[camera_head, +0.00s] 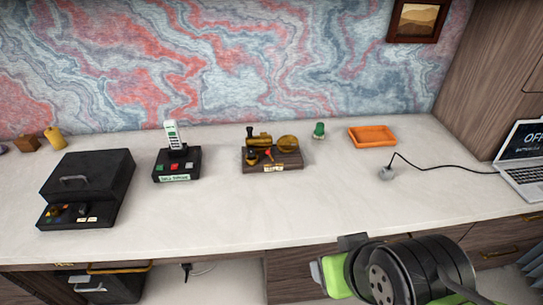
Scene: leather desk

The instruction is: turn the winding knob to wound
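A small brass device on a dark wooden base (287,162) stands on the desk just right of centre. It carries a brass cylinder, a round brass disc (287,143), a dark knob-like part (252,157) at its front left and a red pointer (268,154). A pale label is on its front; its text is too small to read. I cannot tell for certain which part is the winding knob, or its setting. My arm's end (345,262), green and black, is low in front of the desk, apart from the device. My gripper's fingers cannot be made out.
A black box with a handle (85,178) and a black stand with a white handset (172,137) are to the left. A green item (319,130), an orange tray (372,136), a grey plug (386,173) with a cable and a laptop (522,160) are to the right. The desk's front strip is clear.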

